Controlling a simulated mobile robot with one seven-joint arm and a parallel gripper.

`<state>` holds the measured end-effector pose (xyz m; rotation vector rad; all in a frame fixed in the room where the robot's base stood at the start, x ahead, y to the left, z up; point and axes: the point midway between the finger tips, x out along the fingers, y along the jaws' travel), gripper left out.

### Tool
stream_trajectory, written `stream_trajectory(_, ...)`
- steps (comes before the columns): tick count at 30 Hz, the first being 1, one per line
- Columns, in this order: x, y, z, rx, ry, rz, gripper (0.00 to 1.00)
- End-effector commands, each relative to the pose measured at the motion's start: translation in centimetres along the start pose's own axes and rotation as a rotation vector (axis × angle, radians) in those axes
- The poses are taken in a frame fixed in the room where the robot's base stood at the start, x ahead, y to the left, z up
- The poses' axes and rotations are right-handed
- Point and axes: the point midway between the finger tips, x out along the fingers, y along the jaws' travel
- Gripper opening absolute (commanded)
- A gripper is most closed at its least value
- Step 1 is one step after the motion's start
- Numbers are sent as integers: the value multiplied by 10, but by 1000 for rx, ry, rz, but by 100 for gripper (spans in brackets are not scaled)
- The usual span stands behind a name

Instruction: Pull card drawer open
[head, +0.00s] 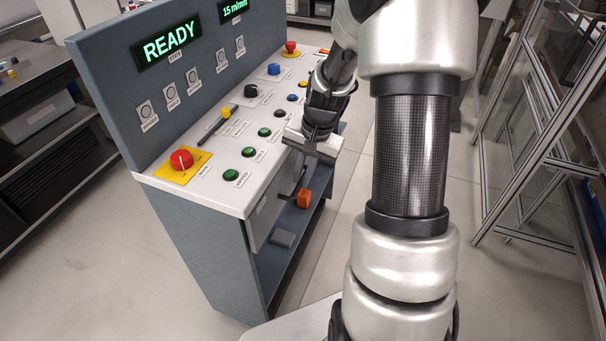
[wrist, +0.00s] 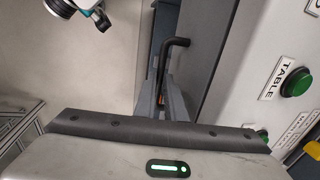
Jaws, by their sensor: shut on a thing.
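The card drawer (wrist: 217,50) has a grey front on the console's side, under the white button panel. In the head view its front (head: 262,218) is partly hidden by my gripper, and I cannot tell whether it stands open. Its black bar handle (wrist: 178,43) bends out from the front. My gripper (wrist: 164,100) is shut on the handle, with its two grey fingers around the lower part of the bar. In the head view the gripper's body covers most of the grip.
An orange object (head: 304,198) and a grey block (head: 283,238) are below. Open floor lies right of the console; a metal-framed enclosure (head: 520,150) stands farther right.

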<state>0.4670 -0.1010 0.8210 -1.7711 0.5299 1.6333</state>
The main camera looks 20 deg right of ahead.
Motion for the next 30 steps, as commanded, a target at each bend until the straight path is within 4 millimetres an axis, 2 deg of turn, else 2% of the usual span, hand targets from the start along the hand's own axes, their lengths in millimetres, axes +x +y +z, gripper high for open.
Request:
stream_trajectory(7, -5, 22, 0, 5, -1, 1, 0)
stream_trajectory(21, -23, 118, 2, 7, 0, 1, 0)
stream_trajectory(30, -31, 153, 2, 2, 0, 0, 0)
